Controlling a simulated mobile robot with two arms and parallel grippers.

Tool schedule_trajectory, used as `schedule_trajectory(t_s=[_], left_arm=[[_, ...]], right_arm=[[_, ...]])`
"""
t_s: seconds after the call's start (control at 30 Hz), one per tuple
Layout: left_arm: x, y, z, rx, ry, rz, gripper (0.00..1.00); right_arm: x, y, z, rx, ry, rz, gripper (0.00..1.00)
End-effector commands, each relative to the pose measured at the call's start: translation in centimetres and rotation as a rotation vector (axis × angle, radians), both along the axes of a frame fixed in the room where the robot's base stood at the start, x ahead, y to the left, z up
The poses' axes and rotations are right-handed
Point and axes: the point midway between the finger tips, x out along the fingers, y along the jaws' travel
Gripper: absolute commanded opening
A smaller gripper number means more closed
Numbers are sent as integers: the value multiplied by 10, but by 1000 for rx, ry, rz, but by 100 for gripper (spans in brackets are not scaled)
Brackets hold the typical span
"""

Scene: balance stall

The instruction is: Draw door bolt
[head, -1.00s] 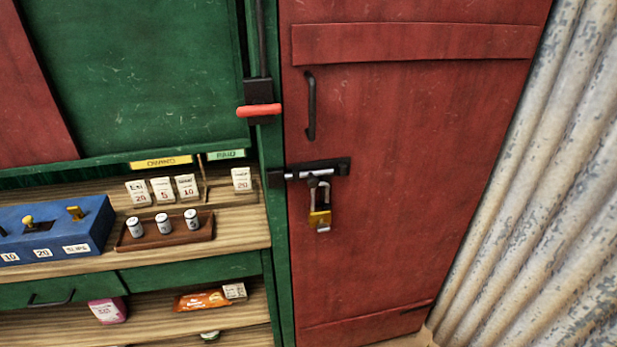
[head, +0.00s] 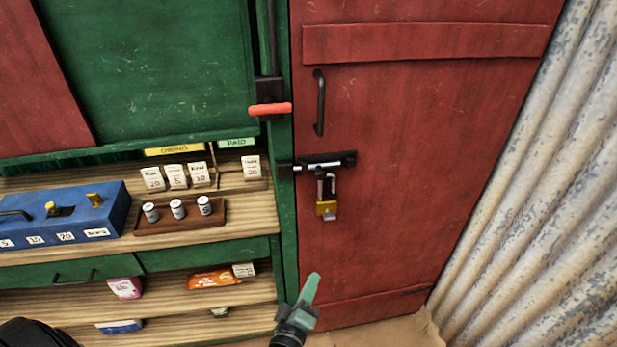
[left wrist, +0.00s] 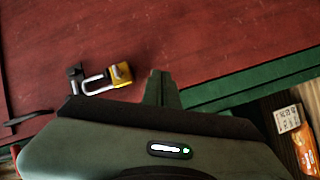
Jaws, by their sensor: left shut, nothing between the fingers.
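The red door (head: 420,130) fills the right middle of the head view and has a black vertical handle (head: 320,103). The black and silver door bolt (head: 322,164) lies across the door's left edge at the green frame. A brass padlock (head: 326,208) hangs below the bolt; it also shows in the left wrist view (left wrist: 121,75). Whether its shackle is locked is too small to tell. My left gripper (head: 309,288) is shut and empty, low in front of the door's lower left, well below the padlock and apart from it. My right gripper is not in view.
A red lever handle (head: 270,109) sticks out on the green post left of the door. Shelves on the left hold a blue box (head: 85,215), a brown tray (head: 160,225) with small cylinders, and packets. A corrugated metal wall (head: 540,180) bounds the right.

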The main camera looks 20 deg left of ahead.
Motion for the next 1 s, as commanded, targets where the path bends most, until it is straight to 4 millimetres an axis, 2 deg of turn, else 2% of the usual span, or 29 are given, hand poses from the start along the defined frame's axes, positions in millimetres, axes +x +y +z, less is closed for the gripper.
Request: schedule_trajectory(t_s=[0.03, 0.1, 0.2, 0.3, 0.4, 0.5, 0.87, 1.0], left_arm=[[4, 7, 47, -101, -70, 54, 0], [5, 18, 92, -235, -140, 122, 0], [1, 33, 142, -403, -212, 197, 0], [-4, 43, 172, -530, -252, 245, 0], [-8, 48, 189, -609, -272, 270, 0], [-10, 50, 196, -645, -279, 280, 0], [-9, 51, 197, -649, -280, 282, 0], [1, 54, 199, -648, -282, 281, 0]], right_arm=[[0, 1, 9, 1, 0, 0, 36], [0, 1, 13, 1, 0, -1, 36], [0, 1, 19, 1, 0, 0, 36], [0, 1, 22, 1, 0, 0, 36], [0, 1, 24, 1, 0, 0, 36], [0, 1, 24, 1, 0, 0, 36], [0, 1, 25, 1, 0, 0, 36], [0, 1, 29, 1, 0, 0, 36]])
